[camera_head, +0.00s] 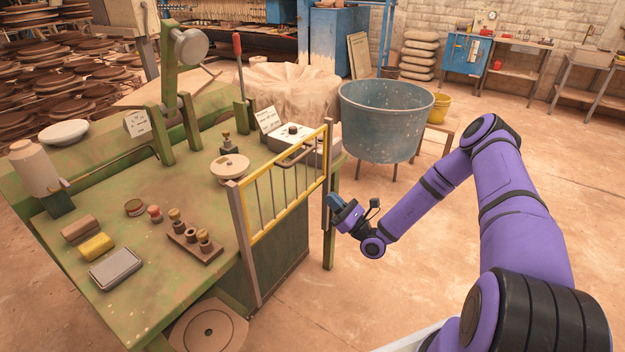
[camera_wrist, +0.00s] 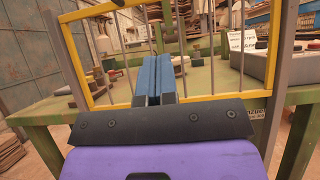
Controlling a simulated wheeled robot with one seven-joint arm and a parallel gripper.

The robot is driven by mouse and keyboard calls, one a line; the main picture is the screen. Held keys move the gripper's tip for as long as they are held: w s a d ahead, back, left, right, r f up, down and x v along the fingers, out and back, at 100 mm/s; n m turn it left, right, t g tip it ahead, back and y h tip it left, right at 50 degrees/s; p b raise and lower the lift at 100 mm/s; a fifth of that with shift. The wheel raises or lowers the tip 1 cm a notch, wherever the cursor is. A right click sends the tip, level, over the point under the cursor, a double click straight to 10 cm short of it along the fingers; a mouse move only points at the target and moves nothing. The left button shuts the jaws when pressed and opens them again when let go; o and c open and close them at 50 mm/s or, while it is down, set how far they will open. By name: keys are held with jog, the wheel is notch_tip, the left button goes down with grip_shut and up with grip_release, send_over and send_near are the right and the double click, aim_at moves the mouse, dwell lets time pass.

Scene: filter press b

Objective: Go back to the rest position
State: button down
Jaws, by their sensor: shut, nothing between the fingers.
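My gripper (camera_head: 334,202) is at the end of the purple arm, just to the right of the yellow-framed guard gate (camera_head: 287,187) at the edge of the green bench (camera_head: 128,302). In the wrist view, the blue fingers of my gripper (camera_wrist: 154,62) are together and empty. They point toward the yellow gate frame (camera_wrist: 219,97), with the bench behind it. I cannot tell from these views whether the fingertips touch the gate bars.
A control box (camera_head: 290,137) and a white round disc (camera_head: 230,168) sit on the bench by the gate. A blue-grey tub (camera_head: 386,125) stands behind my arm, with a yellow bucket (camera_head: 438,108) beside it.

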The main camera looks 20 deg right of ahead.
jog(key=s+a+r+n+g, duration=0.4)
jog(key=s+r+n+g, duration=0.2)
jog(key=r+n+g, duration=0.55)
jog(key=s+a+r+n+g, duration=0.5)
jog(key=s+r+n+g, duration=0.2)
jog(key=r+n+g, duration=0.4)
jog(key=s+d+r+n+t+h, duration=0.3)
jog(key=s+d+r+t+h, duration=0.1)
jog(key=s+r+h, duration=0.3)
jog(key=s+d+r+n+t+h, duration=0.3)
jog(key=s+r+h, duration=0.4)
jog(key=s+r, duration=0.4)
jog(key=shift+s+d+t+h, duration=0.35)
jog(key=shift+s+d, duration=0.45)
jog(key=shift+s, duration=1.15)
